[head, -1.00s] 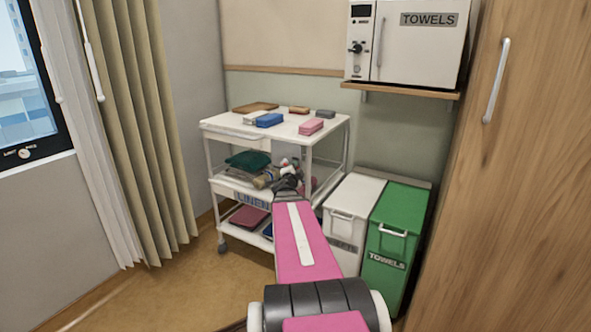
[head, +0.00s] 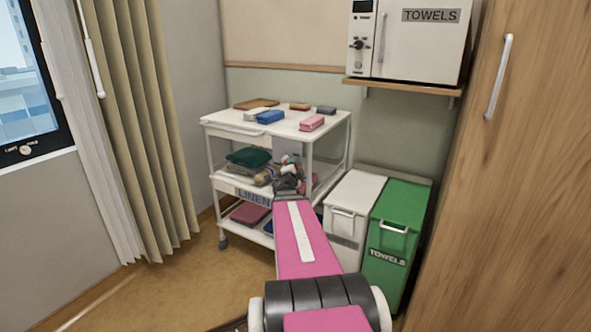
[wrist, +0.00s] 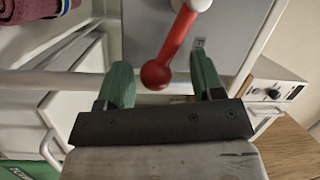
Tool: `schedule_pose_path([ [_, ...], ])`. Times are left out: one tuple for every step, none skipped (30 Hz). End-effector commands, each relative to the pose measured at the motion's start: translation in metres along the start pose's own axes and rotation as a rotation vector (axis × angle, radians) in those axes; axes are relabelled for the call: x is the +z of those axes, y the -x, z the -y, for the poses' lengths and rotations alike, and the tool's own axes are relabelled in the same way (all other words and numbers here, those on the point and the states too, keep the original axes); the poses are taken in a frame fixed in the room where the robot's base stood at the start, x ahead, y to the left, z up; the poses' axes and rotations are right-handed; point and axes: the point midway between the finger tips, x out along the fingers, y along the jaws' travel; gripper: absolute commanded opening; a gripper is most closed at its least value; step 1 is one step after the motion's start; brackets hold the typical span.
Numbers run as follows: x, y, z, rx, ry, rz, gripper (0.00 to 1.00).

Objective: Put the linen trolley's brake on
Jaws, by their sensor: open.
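The linen trolley (head: 238,180) is a white cart with several shelves, standing against the wall in the head view. In the wrist view a red lever (wrist: 178,38) with a round ball end runs from a white hub on a grey plate (wrist: 222,35). My gripper (wrist: 160,68) has green fingers and is open. The lever's ball end shows between the fingers, with gaps on both sides; I cannot tell its exact depth. In the head view my gripper (head: 289,183) is at the trolley's near right side, and my pink arm hides part of the lower shelves.
A white bin (head: 350,205) and a green towels bin (head: 398,225) stand close to the trolley's right. A towels cabinet (head: 420,45) sits on a wall shelf (head: 400,86). A wooden door (head: 520,180) borders the right; curtains (head: 140,130) hang left. Floor is clear at left.

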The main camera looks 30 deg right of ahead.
Motion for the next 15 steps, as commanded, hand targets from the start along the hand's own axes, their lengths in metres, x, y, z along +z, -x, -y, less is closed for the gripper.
schedule_pose_path([
  [0.000, 0.002, 0.000, 0.000, -0.001, 0.000, 0.61],
  [0.000, 0.003, 0.000, 0.000, -0.001, 0.000, 0.61],
  [-0.001, 0.006, 0.000, 0.000, -0.001, 0.000, 0.61],
  [-0.001, 0.008, 0.000, 0.000, -0.001, 0.000, 0.61],
  [-0.001, 0.011, 0.000, 0.000, -0.001, 0.000, 0.61],
  [-0.001, 0.015, 0.000, 0.000, -0.001, 0.000, 0.61],
  [-0.001, 0.019, 0.000, 0.000, -0.001, 0.000, 0.61],
  [-0.001, 0.024, 0.000, 0.000, -0.001, 0.001, 0.61],
  [-0.001, 0.030, 0.000, 0.001, 0.000, 0.001, 0.61],
  [-0.001, 0.035, 0.000, 0.001, 0.000, 0.001, 0.61],
  [-0.001, 0.040, 0.000, 0.001, 0.000, 0.001, 0.61],
  [-0.002, 0.048, 0.000, 0.001, 0.000, 0.001, 0.61],
  [-0.002, 0.054, 0.001, 0.001, 0.000, 0.001, 0.61],
  [-0.002, 0.060, 0.001, 0.001, 0.000, 0.001, 0.61],
  [-0.001, 0.068, 0.001, 0.001, 0.000, 0.002, 0.61],
])
